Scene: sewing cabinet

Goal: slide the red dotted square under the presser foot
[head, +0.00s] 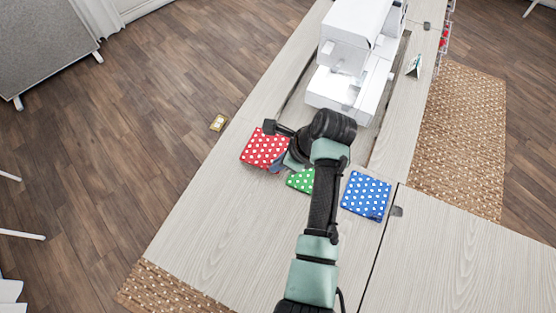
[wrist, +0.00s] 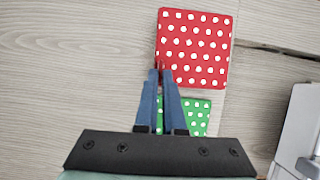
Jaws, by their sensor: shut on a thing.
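The red dotted square (head: 262,147) lies on the pale wood cabinet top, left of my gripper in the head view. In the wrist view the red dotted square (wrist: 195,45) is just beyond the fingertips. My gripper (wrist: 160,68) has its blue fingers together, pinching the square's near left edge. In the head view my gripper (head: 277,166) is partly hidden by the arm. The white sewing machine (head: 335,88) stands farther back on the cabinet, and its presser foot area is too small to make out clearly. A white corner of it shows at right in the wrist view (wrist: 298,130).
A green dotted square (head: 301,181) lies beside the red one, partly under my arm. A blue dotted square (head: 365,196) lies to the right. Long slots flank the sewing machine. A small card (head: 413,66) stands right of it. The front left cabinet top is clear.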

